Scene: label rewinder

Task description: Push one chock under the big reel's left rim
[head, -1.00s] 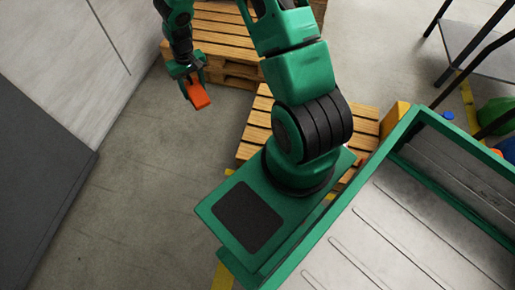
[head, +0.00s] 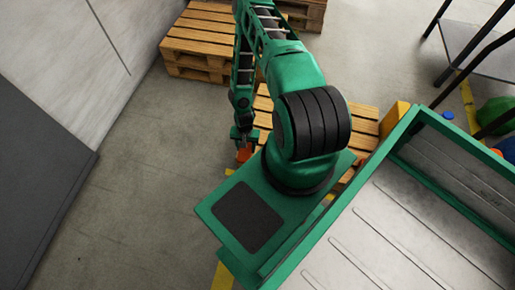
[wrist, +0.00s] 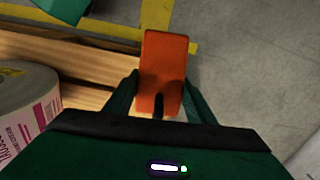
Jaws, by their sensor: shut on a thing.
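My gripper (head: 244,142) is low beside my base in the head view, shut on an orange chock (head: 243,154). In the wrist view the chock (wrist: 163,70) stands out between the two fingers of my gripper (wrist: 160,95). A reel with a white and pink printed side (wrist: 28,115) shows at the left edge of the wrist view, on or beside wooden slats. Only part of it is in view, so I cannot tell its full size. The chock is apart from the reel, to its right in that view. The head view does not show the reel.
A low wooden pallet (head: 262,104) lies beside my base, partly hidden by my arm. Stacked pallets (head: 200,42) stand at the back. Yellow floor tape (wrist: 155,14) crosses the wrist view. Grey floor (head: 150,170) on the left is clear, up to a pale cabinet (head: 60,70).

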